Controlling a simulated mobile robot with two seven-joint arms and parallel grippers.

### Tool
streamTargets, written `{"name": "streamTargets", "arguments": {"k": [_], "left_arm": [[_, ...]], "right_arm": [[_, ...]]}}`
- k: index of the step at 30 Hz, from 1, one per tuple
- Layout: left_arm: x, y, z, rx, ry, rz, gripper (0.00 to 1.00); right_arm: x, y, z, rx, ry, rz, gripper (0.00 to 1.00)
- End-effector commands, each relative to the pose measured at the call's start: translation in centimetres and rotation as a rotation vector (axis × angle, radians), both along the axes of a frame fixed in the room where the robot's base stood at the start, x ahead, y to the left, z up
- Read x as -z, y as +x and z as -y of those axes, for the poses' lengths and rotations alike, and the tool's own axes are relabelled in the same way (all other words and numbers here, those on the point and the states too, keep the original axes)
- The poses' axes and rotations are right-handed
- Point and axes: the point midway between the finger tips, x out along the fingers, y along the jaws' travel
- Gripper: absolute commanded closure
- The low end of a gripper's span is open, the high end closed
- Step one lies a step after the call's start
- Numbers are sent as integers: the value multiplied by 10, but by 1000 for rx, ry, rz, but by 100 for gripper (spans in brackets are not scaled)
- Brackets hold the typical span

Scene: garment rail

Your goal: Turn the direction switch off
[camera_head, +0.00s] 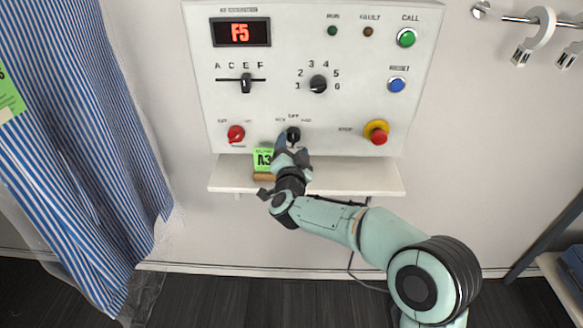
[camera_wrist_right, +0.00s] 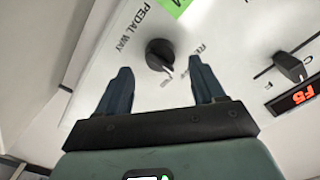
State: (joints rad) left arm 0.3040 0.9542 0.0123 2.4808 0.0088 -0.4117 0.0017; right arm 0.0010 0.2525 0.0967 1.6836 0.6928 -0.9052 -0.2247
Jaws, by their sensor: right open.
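The direction switch (camera_head: 293,134) is a black rotary knob low on the white control panel, under small OFF, REV and FWD lettering. In the right wrist view the knob (camera_wrist_right: 160,54) shows beyond and between the fingertips, apart from them. Its pale pointer points down and slightly right there; I cannot tell which setting that is. My right gripper (camera_head: 293,148) is open and empty just below the knob. Its two dark fingers also show in the wrist view (camera_wrist_right: 160,78). My left gripper is not in view.
A red knob (camera_head: 236,134) sits left of the switch, a red stop button (camera_head: 376,132) to its right. A green A3 card (camera_head: 263,159) stands on the shelf (camera_head: 350,178) beside my gripper. A slider (camera_head: 246,85) and selector dial (camera_head: 318,84) are above. Striped cloth (camera_head: 80,130) hangs left.

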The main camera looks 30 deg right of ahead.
Motion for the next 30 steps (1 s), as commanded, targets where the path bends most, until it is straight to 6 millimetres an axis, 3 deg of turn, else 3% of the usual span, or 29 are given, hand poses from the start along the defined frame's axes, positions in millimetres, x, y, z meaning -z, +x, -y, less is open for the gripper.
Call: {"name": "streamTargets", "arguments": {"k": [6, 12, 18, 30], "left_arm": [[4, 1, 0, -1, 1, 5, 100], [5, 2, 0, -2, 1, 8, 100], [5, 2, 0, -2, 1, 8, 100], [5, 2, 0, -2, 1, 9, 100]], "right_arm": [[0, -44, -28, -4, 2, 1, 32], [0, -72, -45, -2, 1, 1, 32], [0, -83, -51, 0, 1, 1, 32], [0, -84, -52, 0, 1, 1, 32]]}}
